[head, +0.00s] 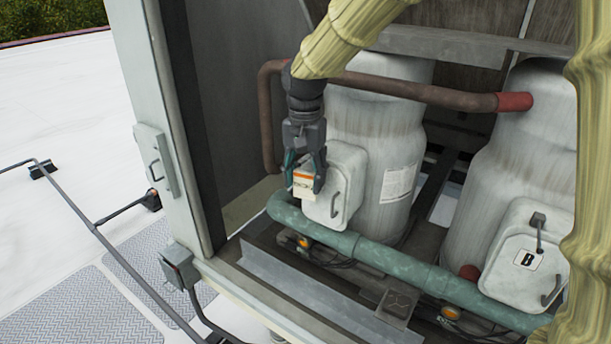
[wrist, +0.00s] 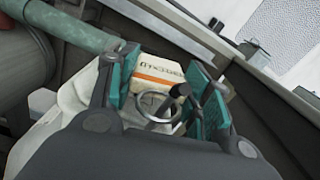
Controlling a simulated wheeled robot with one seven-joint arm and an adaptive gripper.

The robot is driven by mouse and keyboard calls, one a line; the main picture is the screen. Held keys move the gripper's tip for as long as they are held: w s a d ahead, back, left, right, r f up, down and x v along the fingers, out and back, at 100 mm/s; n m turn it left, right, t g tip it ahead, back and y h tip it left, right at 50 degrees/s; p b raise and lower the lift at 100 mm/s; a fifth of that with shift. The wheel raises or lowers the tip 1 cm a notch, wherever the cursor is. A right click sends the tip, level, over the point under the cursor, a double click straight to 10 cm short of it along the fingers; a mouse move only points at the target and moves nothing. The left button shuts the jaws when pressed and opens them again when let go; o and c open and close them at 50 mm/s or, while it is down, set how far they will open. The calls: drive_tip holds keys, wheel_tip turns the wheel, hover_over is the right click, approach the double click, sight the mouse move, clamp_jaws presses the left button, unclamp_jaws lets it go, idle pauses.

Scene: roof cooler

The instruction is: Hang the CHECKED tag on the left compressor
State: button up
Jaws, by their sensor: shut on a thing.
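The left compressor (head: 370,120) is a pale, stained cylinder with a white box cover (head: 335,187) and handle on its front. My gripper (head: 304,178) is in front of that cover's left side, pointing down. It is shut on the CHECKED tag (head: 304,186), white with an orange band. In the wrist view the tag (wrist: 158,76) sits between the teal finger pads, its print only partly readable. A metal ring (wrist: 158,107) is at its near edge. A dark peg (wrist: 180,91) overlaps the ring's right side; I cannot tell whether the ring is around it.
The right compressor (head: 525,150) has a cover marked B (head: 525,259) with a dark peg. A green pipe (head: 390,262) crosses in front, low. A brown pipe (head: 415,90) runs above. The cabinet post (head: 165,130) stands left.

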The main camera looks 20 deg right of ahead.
drive_tip(key=o, duration=1.1)
wheel_tip(320, 180, up, 12)
idle(1.0)
